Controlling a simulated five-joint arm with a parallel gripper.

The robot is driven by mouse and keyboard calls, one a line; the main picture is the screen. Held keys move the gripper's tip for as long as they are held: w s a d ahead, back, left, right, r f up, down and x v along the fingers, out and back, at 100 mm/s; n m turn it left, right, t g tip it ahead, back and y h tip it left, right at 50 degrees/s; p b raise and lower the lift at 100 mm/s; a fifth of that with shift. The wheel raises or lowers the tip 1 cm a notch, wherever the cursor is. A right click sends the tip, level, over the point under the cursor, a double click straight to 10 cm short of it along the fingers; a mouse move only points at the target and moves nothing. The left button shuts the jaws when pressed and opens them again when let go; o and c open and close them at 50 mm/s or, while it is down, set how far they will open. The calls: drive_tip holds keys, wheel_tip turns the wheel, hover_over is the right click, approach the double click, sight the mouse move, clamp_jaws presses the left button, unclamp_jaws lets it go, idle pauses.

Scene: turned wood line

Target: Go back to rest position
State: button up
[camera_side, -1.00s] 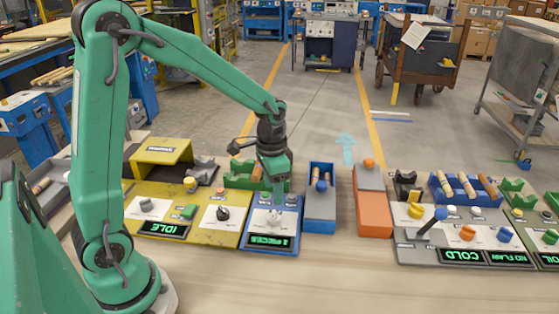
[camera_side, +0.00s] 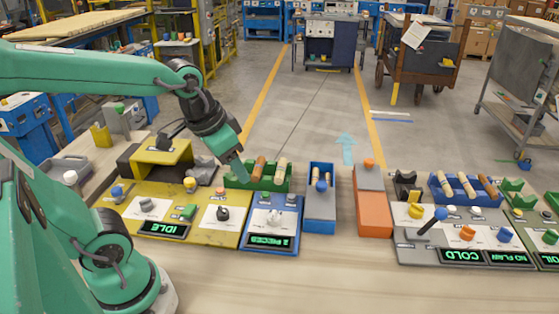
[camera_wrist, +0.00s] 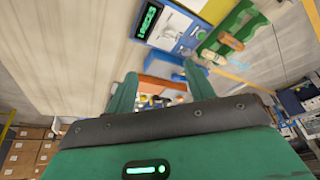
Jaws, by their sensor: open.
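My gripper (camera_side: 236,170) is green and hangs in the air in the side view, in front of the left end of the green rack as seen there. In the wrist view my gripper (camera_wrist: 160,86) shows two green fingers spread apart with nothing held between them. The blue counter box (camera_side: 272,222) with the lit "PIECES" display stands below and right of it. The green rack (camera_side: 281,182) behind that box holds turned wood pieces (camera_side: 259,168).
A yellow panel (camera_side: 150,207) with an "IDLE" display lies left of the blue box. A blue bin (camera_side: 321,205) and an orange block (camera_side: 373,212) stand to its right. A grey panel (camera_side: 460,235) reading "COLD" is farther right. The front strip of bench is bare.

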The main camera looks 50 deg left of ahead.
drive_tip(key=shift+n+t, duration=0.5)
drive_tip(key=shift+t, duration=0.2)
drive_tip(key=shift+s+d+r, duration=0.1)
drive_tip(key=shift+s+r, duration=0.1)
drive_tip(key=shift+s, duration=0.5)
drive_tip(key=shift+s+d+r, duration=0.1)
drive_tip(key=shift+s+r, duration=0.15)
drive_tip(key=shift+s, duration=0.45)
drive_tip(key=shift+s+r, duration=0.2)
drive_tip(key=shift+s, duration=0.5)
